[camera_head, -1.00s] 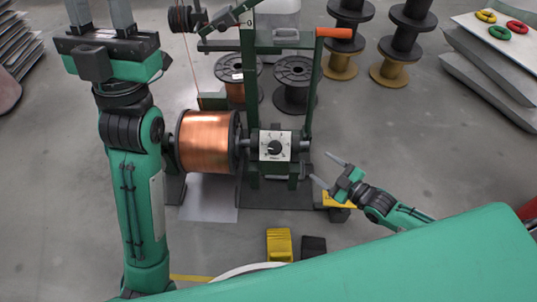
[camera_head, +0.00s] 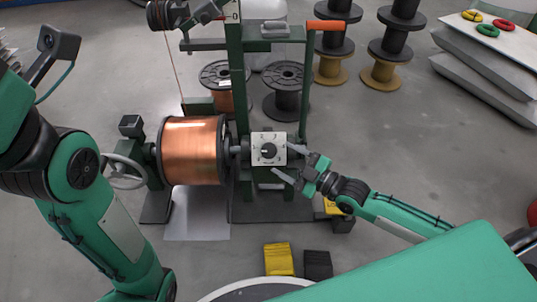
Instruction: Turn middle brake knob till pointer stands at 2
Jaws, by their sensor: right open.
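The brake knob (camera_head: 268,151) is black and round and sits on a square white dial plate (camera_head: 257,158) on the green winding stand, just right of the copper spool. Its pointer and the scale figures are too small to read. My right gripper (camera_head: 281,160) is open, with its two grey fingers spread near the right edge of the dial plate, one above and one below knob height. I cannot tell whether a finger touches the plate. No other brake knob is clear. My left arm stands at the left edge; its gripper fingers are out of the picture.
The copper spool (camera_head: 192,150) is mounted left of the dial, with a handwheel (camera_head: 125,171) further left. An orange-handled green post (camera_head: 307,90) rises beside the dial. Yellow (camera_head: 278,260) and black (camera_head: 317,264) blocks lie in front.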

